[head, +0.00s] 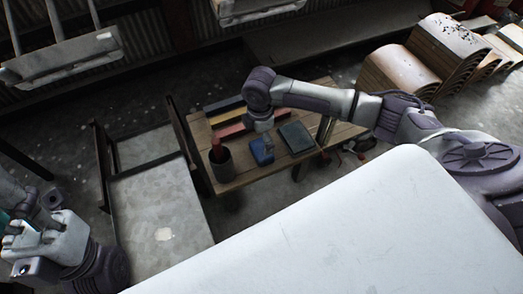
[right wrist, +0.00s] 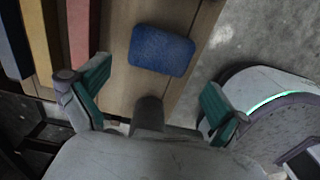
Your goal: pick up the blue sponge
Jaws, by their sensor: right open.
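The blue sponge (head: 262,152) lies on the small wooden table (head: 238,172), beside a dark green-grey block. In the right wrist view the sponge (right wrist: 162,50) lies flat on the planks, beyond the fingertips and roughly centred between them. My right gripper (head: 263,124) reaches in from the right and hangs over the table, close to the sponge in the head view. In the right wrist view my right gripper (right wrist: 157,82) has its two teal fingers wide apart with nothing between them. My left arm is at the lower left of the head view; its fingers are not clear.
A dark cup (head: 221,163) holding something red stands left of the sponge. The dark green-grey block (head: 296,137) lies right of it. Coloured bars (head: 228,118) lie along the table's back. A grey metal-framed platform (head: 158,200) stands left of the table.

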